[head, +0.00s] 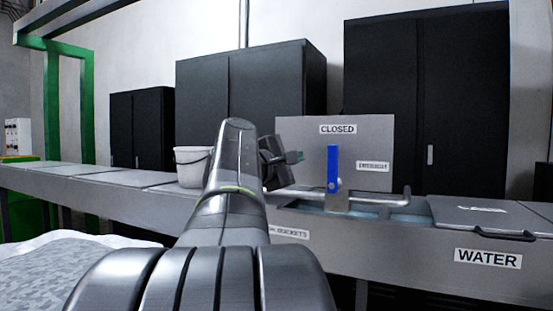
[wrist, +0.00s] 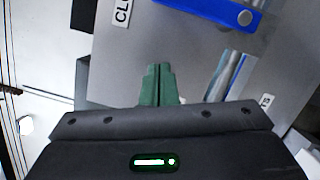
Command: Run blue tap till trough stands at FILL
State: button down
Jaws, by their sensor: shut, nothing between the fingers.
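The blue tap lever (head: 333,167) stands upright at a grey back panel (head: 293,130), under a CLOSED label (head: 338,129). In the wrist view the lever (wrist: 205,6) crosses the top edge, partly cut off. A metal spout pipe (head: 385,199) runs right from the tap's base. The trough opening (head: 405,212) lies below, with pale blue inside; I cannot make out a FILL mark or the water level. My gripper (head: 299,157) is left of the lever, apart from it. Its green fingertips (wrist: 158,68) are together and empty. My arm hides part of the bench.
A grey lid with a dark handle (head: 505,234) lies right of the trough, above a WATER label (head: 487,258). A white bucket (head: 190,168) stands on the bench (head: 75,180) left of my arm. Dark cabinets (head: 425,100) stand behind. A second panel label (head: 374,167) is unreadable.

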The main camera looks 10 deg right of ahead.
jog(key=v, duration=0.8)
jog(key=shift+s+r, duration=0.5)
